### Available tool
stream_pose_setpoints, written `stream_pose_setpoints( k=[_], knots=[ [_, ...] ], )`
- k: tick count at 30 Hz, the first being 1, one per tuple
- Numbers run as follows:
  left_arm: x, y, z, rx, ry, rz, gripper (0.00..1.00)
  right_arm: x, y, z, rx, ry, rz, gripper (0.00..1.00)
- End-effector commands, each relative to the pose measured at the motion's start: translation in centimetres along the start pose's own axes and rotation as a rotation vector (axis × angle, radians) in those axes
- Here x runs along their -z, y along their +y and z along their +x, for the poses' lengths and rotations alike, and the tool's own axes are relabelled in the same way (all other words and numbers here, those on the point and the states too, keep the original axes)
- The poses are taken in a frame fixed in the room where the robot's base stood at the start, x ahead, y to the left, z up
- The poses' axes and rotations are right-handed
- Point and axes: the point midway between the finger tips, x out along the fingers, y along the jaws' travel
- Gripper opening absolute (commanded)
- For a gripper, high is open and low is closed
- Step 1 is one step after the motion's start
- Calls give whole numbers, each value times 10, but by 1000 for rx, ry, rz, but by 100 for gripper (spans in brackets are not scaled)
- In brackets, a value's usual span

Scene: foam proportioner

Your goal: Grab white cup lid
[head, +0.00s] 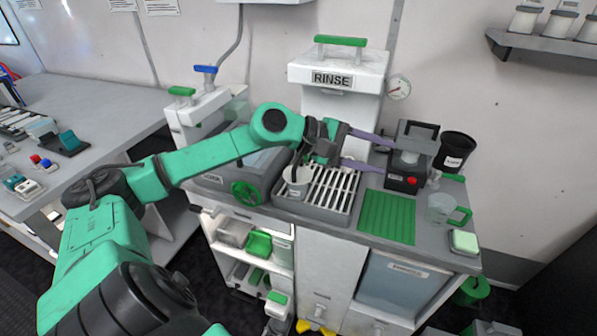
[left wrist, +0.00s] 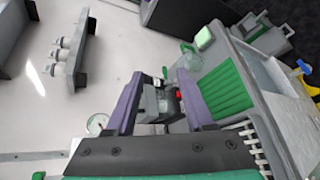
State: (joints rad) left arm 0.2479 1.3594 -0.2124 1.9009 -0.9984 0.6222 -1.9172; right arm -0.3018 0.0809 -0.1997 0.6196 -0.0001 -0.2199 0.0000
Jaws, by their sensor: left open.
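A small white cup (head: 297,180) with a dark loop handle stands at the left end of the slatted rack on the counter. I cannot tell whether a separate lid sits on it. My left gripper (head: 376,151), with purple fingers, is open and empty above the back of the rack, to the right of and higher than the cup. Its fingers point right, toward a grey and black device with a red button (head: 408,168). In the left wrist view the device (left wrist: 166,103) shows between the spread fingers (left wrist: 160,76). The cup is not visible there. My right gripper is not in view.
The slatted rack (head: 341,190) lies below my left arm. The RINSE unit (head: 336,105) stands behind it. A green mat (head: 387,216), black cup (head: 455,150), clear mug (head: 439,208) and green-white block (head: 464,242) occupy the right side. A wall shelf (head: 540,47) holds several jars.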

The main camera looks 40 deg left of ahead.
Motion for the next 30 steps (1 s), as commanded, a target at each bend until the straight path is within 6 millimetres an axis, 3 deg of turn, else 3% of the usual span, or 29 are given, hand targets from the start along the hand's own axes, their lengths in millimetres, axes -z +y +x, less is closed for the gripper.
stream_pose_setpoints(
  k=[1,3,6,9,11,21,30],
  knots=[
    [24,-5,-26,166,103,276,53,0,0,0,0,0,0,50],
    [61,-14,-76,437,221,591,53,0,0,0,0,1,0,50],
    [95,-17,-149,748,319,819,53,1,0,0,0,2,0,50],
    [106,-18,-186,897,346,887,53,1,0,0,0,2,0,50],
    [110,-20,-189,922,344,895,53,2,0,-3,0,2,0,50],
    [154,-61,-141,915,336,894,53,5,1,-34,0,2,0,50],
    [177,-84,-108,913,335,891,53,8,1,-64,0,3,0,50]
  ],
)
